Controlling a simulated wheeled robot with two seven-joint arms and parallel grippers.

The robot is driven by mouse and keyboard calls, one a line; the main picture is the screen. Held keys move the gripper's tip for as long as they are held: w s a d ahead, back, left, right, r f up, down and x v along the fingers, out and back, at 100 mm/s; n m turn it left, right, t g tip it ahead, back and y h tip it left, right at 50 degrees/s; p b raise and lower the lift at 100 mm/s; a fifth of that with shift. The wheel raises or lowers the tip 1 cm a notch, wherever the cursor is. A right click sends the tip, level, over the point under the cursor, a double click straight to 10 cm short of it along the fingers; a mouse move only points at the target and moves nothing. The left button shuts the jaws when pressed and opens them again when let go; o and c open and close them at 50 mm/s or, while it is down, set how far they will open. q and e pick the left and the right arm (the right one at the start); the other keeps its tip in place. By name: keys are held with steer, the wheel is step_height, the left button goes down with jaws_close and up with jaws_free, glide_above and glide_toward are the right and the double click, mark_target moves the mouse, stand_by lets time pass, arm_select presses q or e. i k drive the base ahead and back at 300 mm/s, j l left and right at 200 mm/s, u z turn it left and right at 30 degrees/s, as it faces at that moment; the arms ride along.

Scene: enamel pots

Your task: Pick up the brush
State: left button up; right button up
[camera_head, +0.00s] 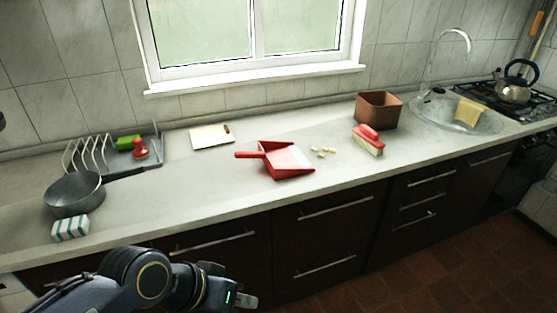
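The brush (367,141) has a red back and handle and pale bristles. It lies on the right part of the counter (225,185), just in front of a brown bin. A red dustpan (286,161) lies to its left, with its handle pointing left. My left gripper (246,299) is low at the bottom of the view, in front of the counter and well away from the brush. Its fingers are too small and dark to tell whether they are open. My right gripper is not in view.
Small pale crumbs (323,152) lie between dustpan and brush. The brown bin (379,110) stands behind the brush, with the sink (458,118) to the right. A pan (75,194), a striped sponge (70,228) and a dish rack (95,155) are at left.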

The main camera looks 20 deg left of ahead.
mark_target(364, 136)
steer(key=i+u, duration=0.15)
steer(key=u, duration=0.25)
steer(key=i+u, duration=0.15)
steer(key=u, duration=0.25)
steer(key=i+l+u, duration=0.1)
steer(key=u, duration=0.3)
